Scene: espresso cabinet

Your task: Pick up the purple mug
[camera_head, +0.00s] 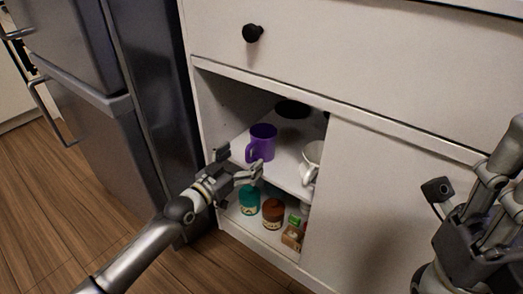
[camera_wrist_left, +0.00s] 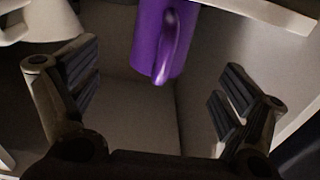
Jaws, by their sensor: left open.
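The purple mug (camera_head: 263,141) stands upright on the cabinet's upper shelf (camera_head: 285,168), its handle facing the front left. In the left wrist view the purple mug (camera_wrist_left: 161,40) shows at the top, with its handle toward me. My left gripper (camera_head: 240,162) is at the cabinet opening, just in front of and below the mug. Its fingers (camera_wrist_left: 158,95) are spread wide with nothing between them, and the mug lies beyond them. My right gripper (camera_head: 485,215) is at the right edge of the head view, far from the mug; its fingertips do not show clearly.
A white cup (camera_head: 312,155) stands right of the mug, and a dark round item (camera_head: 292,109) is behind. The lower shelf holds a teal jar (camera_head: 249,200), a brown jar (camera_head: 273,213) and a small box (camera_head: 292,236). A closed panel (camera_head: 385,200) bounds the opening's right side; a fridge (camera_head: 95,100) stands left.

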